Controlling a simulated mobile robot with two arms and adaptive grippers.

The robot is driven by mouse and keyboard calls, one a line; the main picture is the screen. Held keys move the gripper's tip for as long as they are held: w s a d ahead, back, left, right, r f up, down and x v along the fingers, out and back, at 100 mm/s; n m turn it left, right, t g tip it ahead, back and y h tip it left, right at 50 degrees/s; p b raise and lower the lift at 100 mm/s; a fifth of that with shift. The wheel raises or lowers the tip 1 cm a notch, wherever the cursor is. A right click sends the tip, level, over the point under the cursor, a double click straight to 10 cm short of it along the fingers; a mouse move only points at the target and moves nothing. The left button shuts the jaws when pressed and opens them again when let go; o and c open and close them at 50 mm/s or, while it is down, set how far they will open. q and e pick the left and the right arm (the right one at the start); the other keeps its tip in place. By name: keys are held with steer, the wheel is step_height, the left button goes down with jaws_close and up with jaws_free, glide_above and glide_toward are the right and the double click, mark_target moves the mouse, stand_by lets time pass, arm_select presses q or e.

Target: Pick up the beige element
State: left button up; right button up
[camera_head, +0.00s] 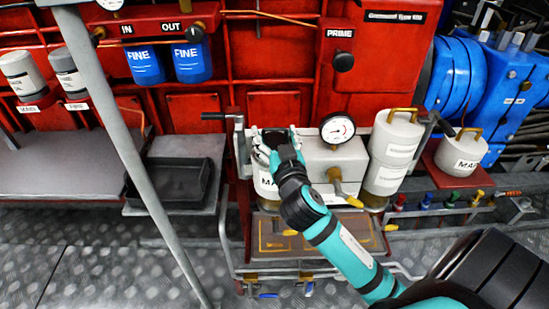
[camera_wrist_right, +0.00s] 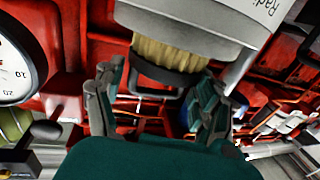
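The beige element (camera_wrist_right: 172,53) is a pleated cylinder in the right wrist view. It shows between a white labelled body (camera_wrist_right: 205,18) and a dark end cap with a dark loop (camera_wrist_right: 155,88). My right gripper (camera_wrist_right: 163,85) has its fingers spread apart, one on each side of the dark cap. I cannot tell whether they touch it. In the head view my right gripper (camera_head: 275,142) is over a white canister (camera_head: 266,186) marked "MA", and it hides the canister's top. I cannot make out the beige element there. My left gripper is not in view.
A pressure gauge (camera_head: 337,129) on a white box and a taller white canister (camera_head: 395,150) stand close to the right of my gripper. A red panel wall is behind. A dark tray (camera_head: 172,182) sits on a grey shelf (camera_head: 140,211) to the left.

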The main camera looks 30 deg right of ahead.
steer(key=c, duration=1.3)
steer(key=shift+c, duration=0.2)
steer(key=shift+w, duration=0.1)
